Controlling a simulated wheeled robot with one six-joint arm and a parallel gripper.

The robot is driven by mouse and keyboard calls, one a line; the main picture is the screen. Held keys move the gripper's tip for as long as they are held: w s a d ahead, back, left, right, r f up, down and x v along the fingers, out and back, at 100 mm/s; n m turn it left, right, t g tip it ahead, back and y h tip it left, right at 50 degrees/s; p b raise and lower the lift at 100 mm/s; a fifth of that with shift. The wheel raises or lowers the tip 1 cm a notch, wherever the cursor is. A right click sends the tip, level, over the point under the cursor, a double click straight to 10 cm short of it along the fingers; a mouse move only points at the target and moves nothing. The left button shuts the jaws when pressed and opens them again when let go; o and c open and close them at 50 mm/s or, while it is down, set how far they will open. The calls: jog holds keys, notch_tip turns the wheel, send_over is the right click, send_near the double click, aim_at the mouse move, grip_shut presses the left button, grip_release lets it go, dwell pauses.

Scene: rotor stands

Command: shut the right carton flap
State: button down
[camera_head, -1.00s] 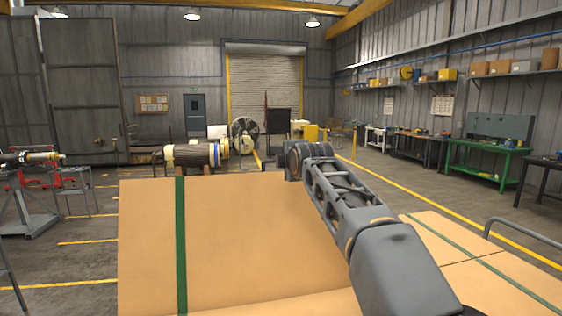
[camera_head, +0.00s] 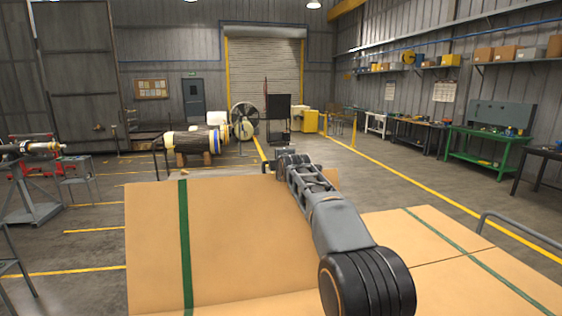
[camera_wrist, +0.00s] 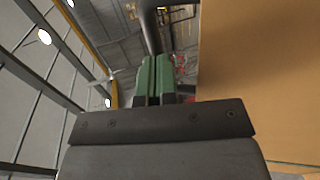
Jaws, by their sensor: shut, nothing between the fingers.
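The carton shows in the head view as a large brown cardboard panel (camera_head: 240,235) with a green stripe, raised on the left. A lower, flatter brown panel (camera_head: 425,235) with a green stripe lies to the right. I cannot tell for sure which panel is the right flap. My arm reaches across to the raised panel's far edge, and its wrist hides part of that edge. In the wrist view my gripper (camera_wrist: 155,64) has green fingers that are shut and empty. A cardboard face (camera_wrist: 262,85) stands just right of them; I cannot tell whether they touch.
A grey rail (camera_head: 520,230) curves along the right side of the carton. A striped cylinder on a stand (camera_head: 190,143) and a fan (camera_head: 243,115) are farther back. A green workbench (camera_head: 490,150) stands at the right wall. The floor beyond the carton is mostly clear.

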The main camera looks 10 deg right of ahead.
jog(key=w+f, duration=0.5)
jog(key=w, duration=0.4)
jog(key=shift+f, duration=0.25)
jog(key=shift+s, duration=0.1)
